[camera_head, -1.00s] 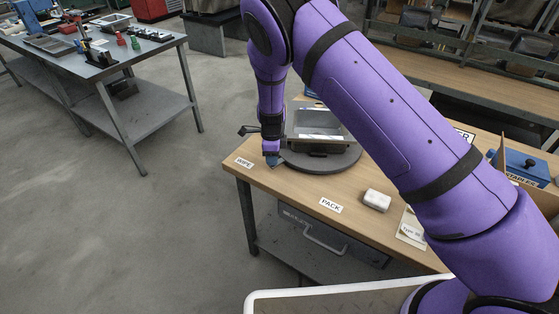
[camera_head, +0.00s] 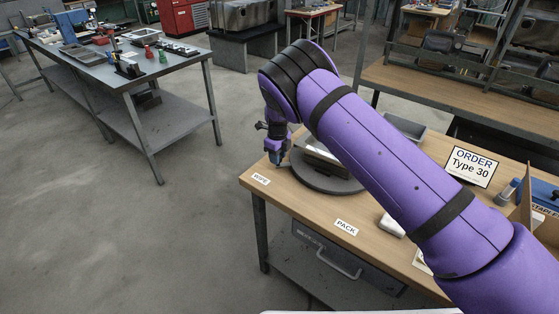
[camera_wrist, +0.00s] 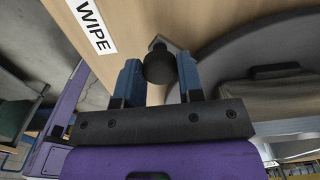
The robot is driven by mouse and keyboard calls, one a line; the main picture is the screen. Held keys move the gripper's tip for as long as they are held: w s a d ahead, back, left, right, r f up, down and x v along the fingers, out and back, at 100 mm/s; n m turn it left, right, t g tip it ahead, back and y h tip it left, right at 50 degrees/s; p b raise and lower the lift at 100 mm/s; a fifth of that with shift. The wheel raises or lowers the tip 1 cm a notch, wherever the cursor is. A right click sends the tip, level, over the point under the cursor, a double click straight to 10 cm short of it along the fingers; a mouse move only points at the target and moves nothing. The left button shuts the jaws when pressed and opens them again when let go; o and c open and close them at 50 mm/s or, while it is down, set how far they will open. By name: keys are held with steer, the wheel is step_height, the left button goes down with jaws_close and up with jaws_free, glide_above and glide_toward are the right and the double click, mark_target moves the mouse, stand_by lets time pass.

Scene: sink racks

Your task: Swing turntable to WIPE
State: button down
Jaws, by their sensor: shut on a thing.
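The dark round turntable (camera_head: 322,180) sits on the wooden table, and a metal tray-like sink (camera_head: 318,158) rests on it, partly hidden by my arm. The WIPE label (camera_head: 260,179) is at the table's left corner and also shows in the wrist view (camera_wrist: 92,26). The PACK label (camera_head: 346,227) is along the front edge. My gripper (camera_head: 275,158) is beside the turntable's left edge, near WIPE. In the wrist view its blue fingers (camera_wrist: 160,80) are shut on a black round knob (camera_wrist: 159,64), which sits at the turntable's rim.
A sign reading ORDER Type 30 (camera_head: 471,166) stands at the table's right. A white block (camera_head: 391,225) lies near the front, partly behind my arm. A blue stapler box (camera_head: 543,194) is at the far right. A grey workbench (camera_head: 120,60) stands apart at left.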

steer(key=shift+w+a+r+m, duration=0.1)
steer(key=shift+w+m, duration=0.3)
steer(key=shift+w, duration=0.25)
steer(key=shift+w, duration=0.1)
steer(key=c, duration=0.8)
jaws_free()
steer(key=shift+o, duration=0.2)
step_height(320, 180, up, 11)
